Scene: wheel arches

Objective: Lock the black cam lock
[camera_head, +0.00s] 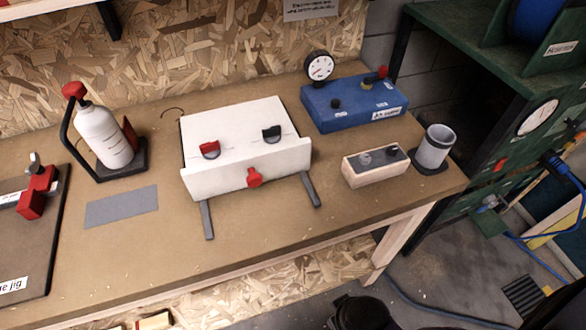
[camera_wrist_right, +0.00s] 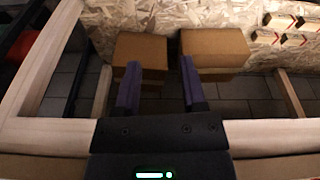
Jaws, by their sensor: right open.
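The black cam lock (camera_head: 271,133) is on the right side of the top of a white box (camera_head: 225,124) on the workbench. A red cam lock (camera_head: 210,149) sits to its left on the same box. A red knob (camera_head: 254,177) is on the box's front face. In the right wrist view, my right gripper (camera_wrist_right: 160,80) is open and empty, with its two purple-padded fingers apart. It faces cardboard boxes (camera_wrist_right: 140,50) and wooden framing, away from the cam lock. My left gripper is not in view.
A blue gauge box (camera_head: 350,105) stands behind and right of the white box. A wooden block with knobs (camera_head: 375,167) and a grey cup (camera_head: 435,147) are to the right. A white bottle (camera_head: 103,137) and grey plate (camera_head: 121,207) are left. The bench front is mostly clear.

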